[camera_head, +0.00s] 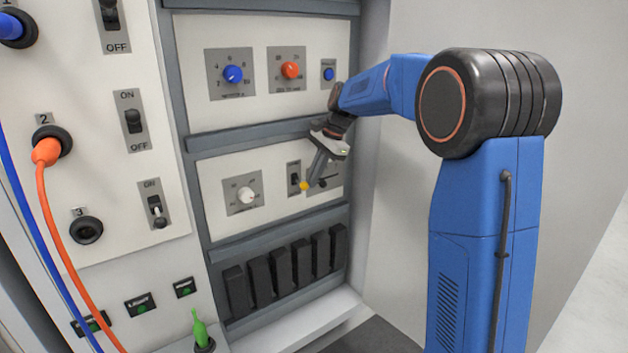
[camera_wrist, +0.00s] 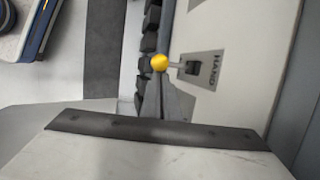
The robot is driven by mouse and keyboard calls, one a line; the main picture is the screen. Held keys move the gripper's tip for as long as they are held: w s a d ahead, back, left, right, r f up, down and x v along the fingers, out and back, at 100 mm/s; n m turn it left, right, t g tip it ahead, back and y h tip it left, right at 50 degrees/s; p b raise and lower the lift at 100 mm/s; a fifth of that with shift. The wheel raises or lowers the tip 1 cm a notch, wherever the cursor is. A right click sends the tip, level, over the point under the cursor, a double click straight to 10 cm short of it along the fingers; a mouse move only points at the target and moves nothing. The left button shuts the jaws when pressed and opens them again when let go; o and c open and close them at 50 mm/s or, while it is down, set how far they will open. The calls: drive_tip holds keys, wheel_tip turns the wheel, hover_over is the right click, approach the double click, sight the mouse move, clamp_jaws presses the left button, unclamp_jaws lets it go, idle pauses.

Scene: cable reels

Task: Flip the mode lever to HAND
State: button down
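The mode lever has a yellow ball knob (camera_wrist: 159,62) on a thin stem. The stem comes out of a dark slot in a grey plate (camera_wrist: 205,85) marked HAND. In the wrist view the knob lies on the side of the slot away from the HAND label. In the head view the yellow knob (camera_head: 304,186) shows low beside my gripper (camera_head: 313,176). In the wrist view my gripper's fingers (camera_wrist: 161,82) look closed together, with their tips right at the knob. I cannot tell whether they touch it. The fingers hold nothing that I can see.
A second grey plate (camera_head: 331,177) is partly hidden behind my gripper. A white dial (camera_head: 246,195) sits to the left. Orange (camera_head: 290,69) and blue (camera_head: 233,74) knobs are above. A row of black blocks (camera_head: 282,271) lies below. Cables hang at far left.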

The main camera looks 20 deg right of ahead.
drive_tip(key=shift+w+a+r, duration=0.15)
drive_tip(key=shift+a+r, duration=0.05)
drive_tip(key=shift+r, duration=0.2)
idle(0.4)
drive_tip(key=shift+d+r, duration=0.1)
drive_tip(key=shift+r, duration=0.6)
drive_tip(key=w+d+r, duration=0.2)
drive_tip(key=d+r, duration=0.3)
drive_tip(key=r, duration=0.2)
drive_tip(key=shift+w+d, duration=0.3)
drive_tip(key=shift+r, duration=0.1)
idle(0.5)
